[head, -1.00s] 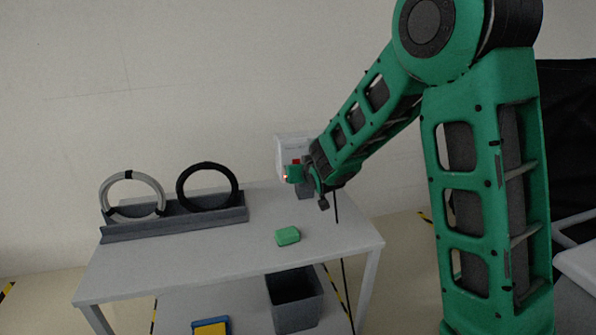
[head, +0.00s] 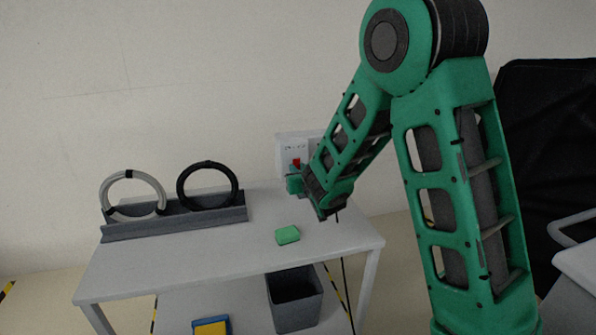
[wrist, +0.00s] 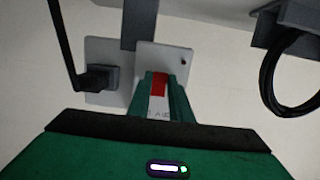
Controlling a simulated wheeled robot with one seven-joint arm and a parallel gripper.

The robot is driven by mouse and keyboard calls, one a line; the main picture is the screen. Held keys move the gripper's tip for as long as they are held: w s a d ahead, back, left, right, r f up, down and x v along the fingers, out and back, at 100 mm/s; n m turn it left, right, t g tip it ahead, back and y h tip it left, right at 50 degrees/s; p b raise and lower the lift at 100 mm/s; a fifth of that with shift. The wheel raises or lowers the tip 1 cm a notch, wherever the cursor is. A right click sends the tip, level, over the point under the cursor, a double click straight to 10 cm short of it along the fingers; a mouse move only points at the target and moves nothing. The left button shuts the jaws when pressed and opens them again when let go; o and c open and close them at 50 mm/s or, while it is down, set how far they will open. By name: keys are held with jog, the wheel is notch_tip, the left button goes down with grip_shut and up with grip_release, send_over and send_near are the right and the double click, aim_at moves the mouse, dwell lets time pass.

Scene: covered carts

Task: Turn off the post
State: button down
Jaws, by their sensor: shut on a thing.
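The post is a white box (head: 291,149) on the wall behind the table, with a red switch (head: 297,161) on its front. In the wrist view its white plate (wrist: 174,60) shows with the red switch (wrist: 158,84) between my green fingers. My gripper (wrist: 160,92) is shut on the red switch, one finger on each side. In the head view my gripper (head: 295,184) is at the box, just below the visible red. The fingers hide part of the switch and the plate's lettering.
A second wall plate (wrist: 101,52) beside it holds a black plug (wrist: 97,79) with a cable. The table (head: 203,256) bears a grey rack (head: 173,226) with a grey and a black ring, and a green block (head: 288,235). A dark bin (head: 294,300) stands below.

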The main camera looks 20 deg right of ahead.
jog(key=shift+w+d+f+t+h, duration=0.1)
jog(key=shift+d+f+t+h, duration=0.25)
jog(key=shift+d+t, duration=0.35)
jog(key=shift+a+t, duration=0.15)
jog(key=shift+t, duration=0.15)
jog(key=shift+a+r, duration=0.1)
jog(key=shift+r, duration=0.05)
jog(key=c, duration=1.6)
grip_release()
jog(key=shift+a, duration=0.35)
